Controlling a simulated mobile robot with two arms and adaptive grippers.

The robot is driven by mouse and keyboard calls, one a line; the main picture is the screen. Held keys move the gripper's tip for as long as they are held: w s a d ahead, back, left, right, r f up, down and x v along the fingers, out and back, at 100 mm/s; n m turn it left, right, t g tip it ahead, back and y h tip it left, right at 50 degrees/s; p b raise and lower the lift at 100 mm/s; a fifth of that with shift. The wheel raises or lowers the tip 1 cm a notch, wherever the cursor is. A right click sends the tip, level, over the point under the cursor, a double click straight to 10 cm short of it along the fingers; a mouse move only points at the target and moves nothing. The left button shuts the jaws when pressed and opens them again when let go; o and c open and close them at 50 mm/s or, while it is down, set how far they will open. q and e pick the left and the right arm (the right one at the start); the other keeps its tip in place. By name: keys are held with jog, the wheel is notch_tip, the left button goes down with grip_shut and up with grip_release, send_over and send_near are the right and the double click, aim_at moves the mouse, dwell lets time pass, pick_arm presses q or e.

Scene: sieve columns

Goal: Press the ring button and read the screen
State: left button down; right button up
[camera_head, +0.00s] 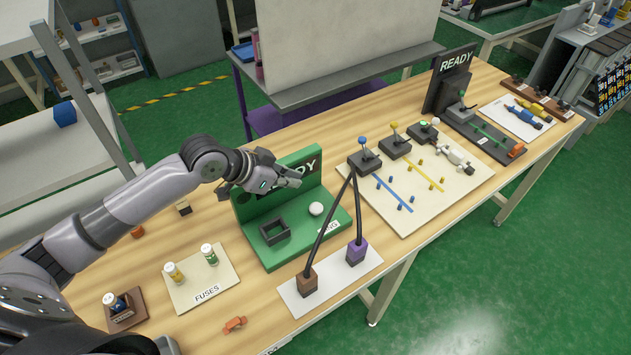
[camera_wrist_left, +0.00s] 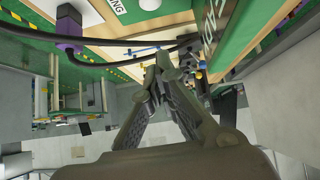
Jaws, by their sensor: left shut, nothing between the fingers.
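The green station (camera_head: 268,251) stands on the table with a raised back panel and a dark screen (camera_head: 308,167) reading READY, its left part hidden by my gripper. A white round button (camera_head: 316,208) sits on its base, near a label (camera_head: 328,226) ending in "NG", partly covered by a black cable. A dark square frame (camera_head: 275,231) is left of the button. My left gripper (camera_head: 297,178) is shut and empty, in front of the screen and above the base, apart from the button in the picture. Its closed fingers (camera_wrist_left: 165,62) also show in the left wrist view. My right gripper is out of view.
Two black cables run from a brown block (camera_head: 308,282) and a purple block (camera_head: 356,250) in front of the station. A board with levers and pegs (camera_head: 440,205) is to the right, and another READY screen (camera_head: 457,61) is farther back.

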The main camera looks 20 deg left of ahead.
pick_arm(q)
jog(key=s, duration=0.1)
jog(key=p, duration=0.2)
send_over(317, 207)
jog(key=s, duration=0.1)
jog(key=f, duration=0.5)
jog(key=shift+s+a, duration=0.1)
jog(key=shift+a, duration=0.25)
jog(key=f, duration=0.3)
jog(key=w+f, duration=0.1)
jog(key=shift+w+d+f, duration=0.1)
jog(key=shift+d+f, duration=0.2)
jog(key=shift+d, duration=0.05)
jog(key=shift+f+p, duration=0.35)
jog(key=shift+f, duration=0.2)
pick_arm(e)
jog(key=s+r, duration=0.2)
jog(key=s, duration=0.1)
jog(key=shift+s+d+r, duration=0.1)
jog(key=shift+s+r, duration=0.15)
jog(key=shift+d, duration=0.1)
